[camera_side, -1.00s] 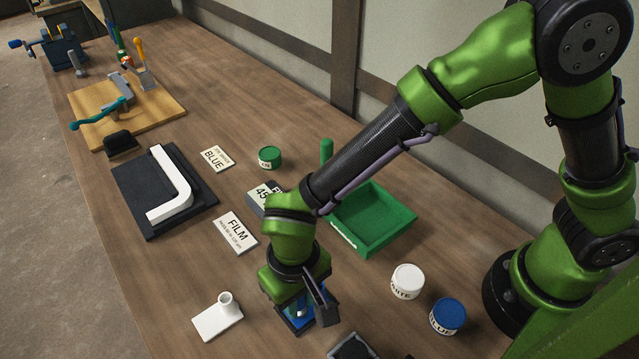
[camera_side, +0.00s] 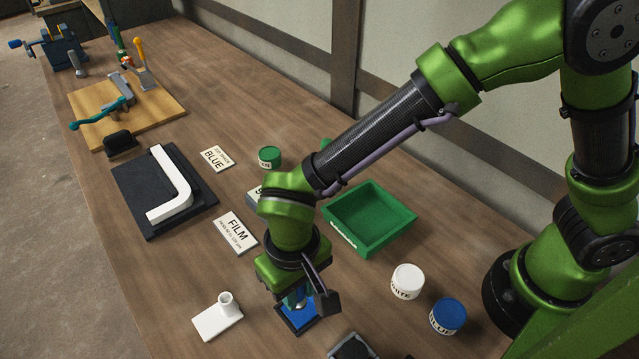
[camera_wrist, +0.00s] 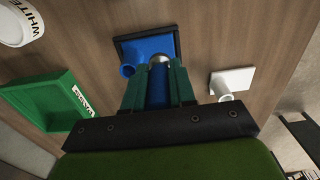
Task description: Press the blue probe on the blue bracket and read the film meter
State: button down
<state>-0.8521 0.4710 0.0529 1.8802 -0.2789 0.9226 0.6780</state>
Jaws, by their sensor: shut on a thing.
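The blue bracket (camera_side: 303,318) lies on a small dark pad near the front of the bench, below my gripper. In the wrist view the blue bracket (camera_wrist: 146,45) shows as a flat plate with a short tube at its left end. My gripper (camera_side: 296,299) is shut on the blue probe, just above the bracket. In the wrist view the blue probe (camera_wrist: 158,93) sits between green fingers, with a silvery round end towards the plate. I cannot tell whether it touches. The meter (camera_side: 254,194) is mostly hidden behind my arm; its reading does not show.
A white bracket (camera_side: 217,322) stands to the left. A FILM card (camera_side: 235,233), a BLUE card (camera_side: 215,158) and a dark mat with a white bent piece (camera_side: 168,187) lie beyond. A green tray (camera_side: 370,219), white pot (camera_side: 407,281) and blue pot (camera_side: 447,316) are right.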

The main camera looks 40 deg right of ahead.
jog(key=shift+r, duration=2)
jog(key=w+d+r+m, duration=0.2)
jog(key=w+d, duration=0.4)
jog(key=d, duration=0.1)
jog(key=w+d+r+m, duration=0.25)
jog(key=w+d, duration=0.25)
jog(key=d, duration=0.3)
jog(key=d+r+n, duration=0.2)
jog(key=d, duration=0.6)
jog(key=d+r+n, duration=0.2)
jog(key=d+r, duration=0.1)
jog(key=d, duration=0.5)
jog(key=shift+w+d+r, duration=0.15)
jog(key=shift+w+d, duration=0.05)
jog(key=shift+d, duration=0.1)
jog(key=shift+n, duration=0.25)
